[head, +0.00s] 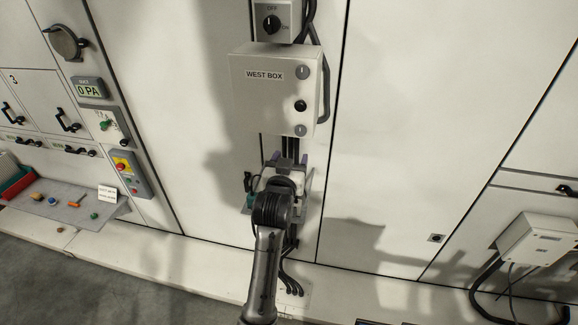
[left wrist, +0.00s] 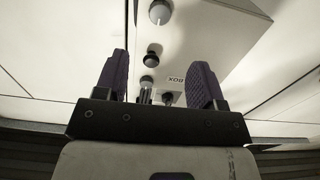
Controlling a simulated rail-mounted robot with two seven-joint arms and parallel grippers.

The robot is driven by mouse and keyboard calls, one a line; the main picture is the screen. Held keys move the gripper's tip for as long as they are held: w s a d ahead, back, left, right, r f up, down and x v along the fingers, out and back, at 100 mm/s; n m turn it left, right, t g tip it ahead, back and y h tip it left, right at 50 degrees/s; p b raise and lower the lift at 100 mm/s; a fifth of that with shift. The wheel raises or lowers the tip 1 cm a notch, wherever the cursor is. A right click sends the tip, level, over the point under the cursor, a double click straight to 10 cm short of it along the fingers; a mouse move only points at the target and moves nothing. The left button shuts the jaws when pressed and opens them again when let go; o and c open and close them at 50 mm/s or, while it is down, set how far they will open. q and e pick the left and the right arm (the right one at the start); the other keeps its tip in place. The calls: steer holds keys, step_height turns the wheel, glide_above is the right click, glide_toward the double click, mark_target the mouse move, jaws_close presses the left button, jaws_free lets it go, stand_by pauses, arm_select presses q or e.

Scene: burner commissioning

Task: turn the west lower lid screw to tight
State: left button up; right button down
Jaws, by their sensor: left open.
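The west box (head: 262,92) is a pale box on the wall with its lid shut. Its right side carries a grey upper screw (head: 302,72), a black knob (head: 300,105) and the grey west lower lid screw (head: 300,130). My left gripper (head: 289,159) is just below the box in the head view, open and empty, its purple fingers pointing up. In the left wrist view the box is upside down; the lower screw (left wrist: 160,12) is at the top, beyond the open fingers (left wrist: 160,64), apart from them. My right gripper is out of view.
An OFF/ON switch box (head: 272,20) sits above the west box, with black cables (head: 324,85) down the right side. A shelf (head: 70,203) with small parts is at the left. The wall panel (head: 420,110) right of the box is clear.

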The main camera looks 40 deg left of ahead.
arm_select(q)
steer(key=shift+v, duration=0.85)
steer(key=shift+f, duration=0.1)
steer(key=s+d+f+m+g+h, duration=0.5)
steer(key=s+d+f+h, duration=0.3)
steer(key=s+d+f, duration=0.3)
steer(key=s+d+f+m+g, duration=0.15)
steer(key=s+f+g, duration=0.25)
steer(key=s+f, duration=0.7)
steer(key=s+d+f+m+g, duration=0.1)
steer(key=s+d+f+g, duration=0.2)
steer(key=s+f, duration=0.85)
steer(key=w+p+v, duration=0.2)
steer(key=p+v, duration=0.7)
steer(key=v, duration=0.2)
steer(key=w+r+p+v, duration=0.1)
steer(key=w+p+v, duration=0.1)
steer(key=p+v, duration=0.7)
step_height(320, 180, up, 2)
steer(key=shift+a+r+h, duration=0.2)
steer(key=shift+a+h, duration=0.1)
steer(key=shift+a, duration=0.2)
